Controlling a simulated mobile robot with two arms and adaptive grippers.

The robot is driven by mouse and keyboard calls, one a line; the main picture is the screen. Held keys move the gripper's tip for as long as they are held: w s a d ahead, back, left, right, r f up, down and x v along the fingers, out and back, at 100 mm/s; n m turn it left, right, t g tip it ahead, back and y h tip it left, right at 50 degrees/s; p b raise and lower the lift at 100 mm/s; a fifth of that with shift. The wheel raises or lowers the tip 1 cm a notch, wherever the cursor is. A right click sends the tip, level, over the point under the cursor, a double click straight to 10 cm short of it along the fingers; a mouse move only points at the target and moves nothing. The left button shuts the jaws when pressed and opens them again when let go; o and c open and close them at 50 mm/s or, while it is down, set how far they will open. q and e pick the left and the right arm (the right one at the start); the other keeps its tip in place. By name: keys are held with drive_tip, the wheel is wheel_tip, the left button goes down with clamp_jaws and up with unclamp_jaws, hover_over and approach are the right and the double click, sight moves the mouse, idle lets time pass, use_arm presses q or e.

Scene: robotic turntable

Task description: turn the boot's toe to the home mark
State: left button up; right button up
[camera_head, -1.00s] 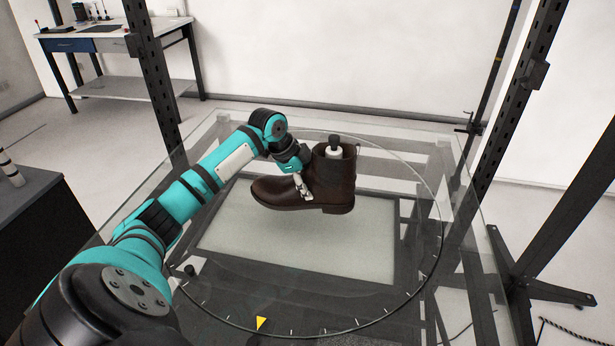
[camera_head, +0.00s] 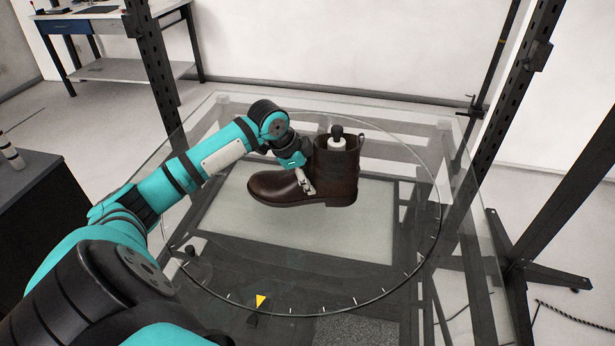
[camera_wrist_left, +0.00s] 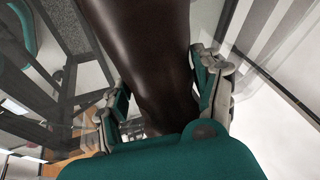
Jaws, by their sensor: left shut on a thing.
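The dark brown boot (camera_head: 333,178) stands upright on the round glass turntable (camera_head: 400,245), its toe pointing left and its heel to the right. A white and black post shows in its opening. The yellow triangular home mark (camera_head: 261,301) lies at the near rim, below and well apart from the toe. My left gripper (camera_head: 308,187) is shut on the boot around the instep, at the front of the ankle. In the left wrist view, its two fingers (camera_wrist_left: 165,105) lie on either side of the brown leather (camera_wrist_left: 145,50). The fingertips are partly hidden. My right gripper is out of view.
Dark upright posts (camera_head: 152,65) stand at the back left and at the right (camera_head: 520,80) of the glass top. A dark cabinet (camera_head: 30,200) is at the left. A small black knob (camera_head: 190,250) sits near the turntable's left rim. The near glass is clear.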

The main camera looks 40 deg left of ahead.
use_arm(q)
drive_tip(key=shift+n+y, duration=0.4)
drive_tip(key=shift+n, duration=0.4)
drive_tip(key=w+a+p, duration=0.1)
drive_tip(key=w+a, duration=0.1)
drive_tip(key=w+a+f+p, duration=0.1)
drive_tip(key=w+a, duration=0.1)
drive_tip(key=w+a+f+p, duration=0.1)
drive_tip(key=w+a, duration=0.1)
drive_tip(key=w, duration=0.1)
drive_tip(key=shift+f, duration=0.2)
drive_tip(key=shift+w+a+f+p, duration=0.3)
drive_tip(key=shift+a+p, duration=0.05)
drive_tip(key=shift+p, duration=0.05)
drive_tip(key=shift+w+n, duration=0.1)
drive_tip(key=shift+n, duration=0.4)
drive_tip(key=shift+w+a+n+y, duration=0.1)
drive_tip(key=shift+n+y, duration=0.5)
drive_tip(key=shift+n, duration=0.3)
drive_tip(key=n, duration=0.1)
drive_tip(key=n+y+b, duration=0.1)
drive_tip(key=n, duration=0.1)
drive_tip(key=shift+w+a+f+y, duration=0.15)
drive_tip(key=shift+w+a+y, duration=0.05)
drive_tip(key=shift+y, duration=0.1)
drive_tip(key=shift+f, duration=0.1)
